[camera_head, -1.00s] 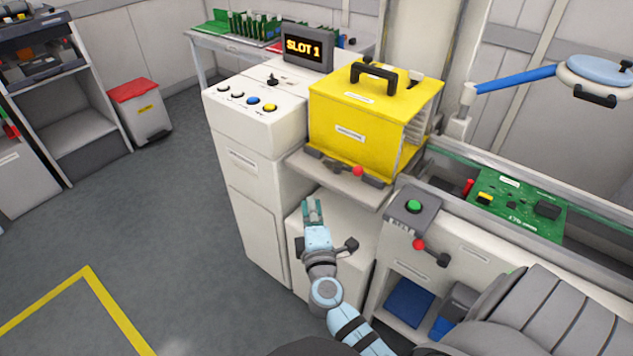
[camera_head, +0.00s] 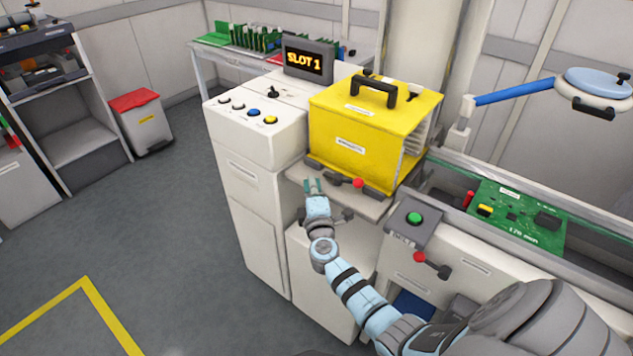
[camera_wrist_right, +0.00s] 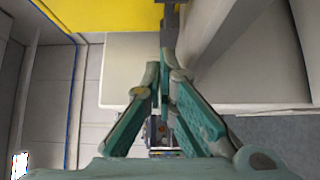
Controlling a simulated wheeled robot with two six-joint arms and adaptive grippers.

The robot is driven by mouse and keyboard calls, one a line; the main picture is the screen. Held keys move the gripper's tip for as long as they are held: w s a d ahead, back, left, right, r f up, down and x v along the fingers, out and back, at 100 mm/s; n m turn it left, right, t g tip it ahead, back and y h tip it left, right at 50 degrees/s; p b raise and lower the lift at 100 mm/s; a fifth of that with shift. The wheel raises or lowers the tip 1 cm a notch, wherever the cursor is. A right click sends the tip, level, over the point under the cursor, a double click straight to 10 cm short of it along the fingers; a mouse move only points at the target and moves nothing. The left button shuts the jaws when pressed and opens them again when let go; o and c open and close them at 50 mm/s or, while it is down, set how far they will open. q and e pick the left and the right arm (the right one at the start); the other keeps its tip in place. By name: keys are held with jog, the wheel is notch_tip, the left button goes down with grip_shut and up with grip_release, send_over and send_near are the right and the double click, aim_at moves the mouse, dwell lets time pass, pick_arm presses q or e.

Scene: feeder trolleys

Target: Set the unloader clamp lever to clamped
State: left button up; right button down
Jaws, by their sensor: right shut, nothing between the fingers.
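The yellow magazine box (camera_head: 350,150) with a black handle stands on the grey shelf (camera_head: 340,203) of the white unloader cabinet (camera_head: 250,170). Along the box's lower front edge lies a dark clamp bar with a lever ending in a red knob (camera_head: 358,183). My right gripper (camera_head: 313,184) is shut and empty. In the head view it is at the shelf's front, left of the red knob. The red knob does not clearly show there. My left gripper is out of view.
A green board (camera_head: 515,215) lies on the conveyor at right. A display (camera_head: 306,62) reads SLOT 1. Open floor lies at left.

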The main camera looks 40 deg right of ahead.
jog(key=shift+w+d, duration=0.15)
jog(key=shift+d, duration=0.75)
jog(key=shift+w+d+b, duration=0.1)
jog(key=shift+w+b, duration=0.25)
jog(key=shift+b, duration=0.35)
